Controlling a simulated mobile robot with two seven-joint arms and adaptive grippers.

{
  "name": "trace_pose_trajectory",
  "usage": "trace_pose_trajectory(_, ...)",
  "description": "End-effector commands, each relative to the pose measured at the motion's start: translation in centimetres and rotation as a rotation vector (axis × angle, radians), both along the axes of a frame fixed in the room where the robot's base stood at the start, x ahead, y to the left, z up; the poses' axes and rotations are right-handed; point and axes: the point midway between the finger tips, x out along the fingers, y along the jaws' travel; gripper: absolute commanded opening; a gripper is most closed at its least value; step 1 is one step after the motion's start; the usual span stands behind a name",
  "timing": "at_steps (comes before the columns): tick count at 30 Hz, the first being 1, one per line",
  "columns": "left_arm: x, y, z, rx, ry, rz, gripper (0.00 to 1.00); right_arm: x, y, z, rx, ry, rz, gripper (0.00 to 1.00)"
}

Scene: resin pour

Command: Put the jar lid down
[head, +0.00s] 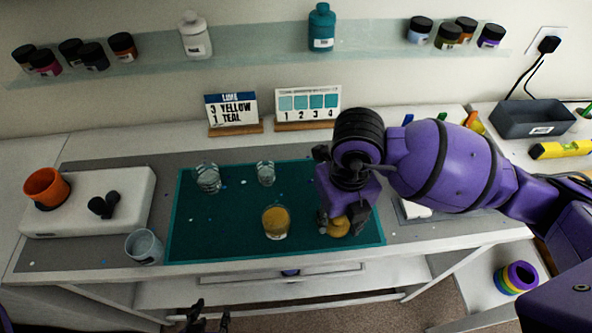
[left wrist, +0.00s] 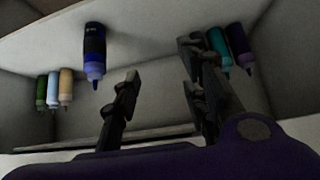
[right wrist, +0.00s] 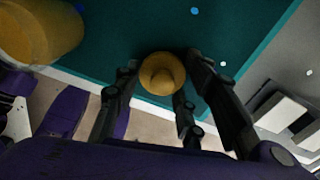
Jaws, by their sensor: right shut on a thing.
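A round yellow lid with a knob (head: 338,228) is at the front right of the teal mat (head: 225,235). It also shows between the fingers in the right wrist view (right wrist: 162,74). My right gripper (head: 341,218) is shut on the lid from above. The lid is at or just above the mat; I cannot tell whether it touches. A glass jar of yellow contents (head: 276,222) stands left of the lid, apart from it, and shows at the top left of the right wrist view (right wrist: 40,30). My left gripper (head: 207,318) is open and empty in front of the table.
Two clear glasses (head: 208,179) (head: 265,173) stand at the mat's back. A clear cup (head: 144,247) stands left of the mat. A white device with an orange cup (head: 46,187) is further left. The mat's front left is clear.

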Motion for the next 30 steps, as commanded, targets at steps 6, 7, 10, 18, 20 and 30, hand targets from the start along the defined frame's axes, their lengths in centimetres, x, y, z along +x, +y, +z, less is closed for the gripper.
trace_pose_trajectory(6,-0.5,0.6,-0.1,0.010,0.007,-0.002,0.40,0.0,0.0,-0.5,0.001,0.001,0.001,0.24)
trace_pose_trajectory(7,-0.6,0.6,-0.1,0.011,0.008,-0.002,0.40,0.0,0.0,-0.4,0.001,0.000,0.001,0.40)
trace_pose_trajectory(10,-0.8,0.7,-0.3,0.013,0.014,-0.003,0.40,0.0,0.0,-0.4,0.001,0.000,0.001,0.53)
trace_pose_trajectory(18,-1.4,0.8,-0.7,0.014,0.026,-0.004,0.40,0.0,0.0,-0.3,0.001,-0.001,0.001,0.56)
trace_pose_trajectory(20,-1.4,0.8,-0.7,0.015,0.027,-0.003,0.40,0.0,0.0,-0.2,0.001,-0.001,0.001,0.56)
trace_pose_trajectory(30,-0.8,0.6,0.1,0.011,0.013,-0.007,0.40,0.2,0.1,5.0,0.003,-0.008,0.002,0.56)
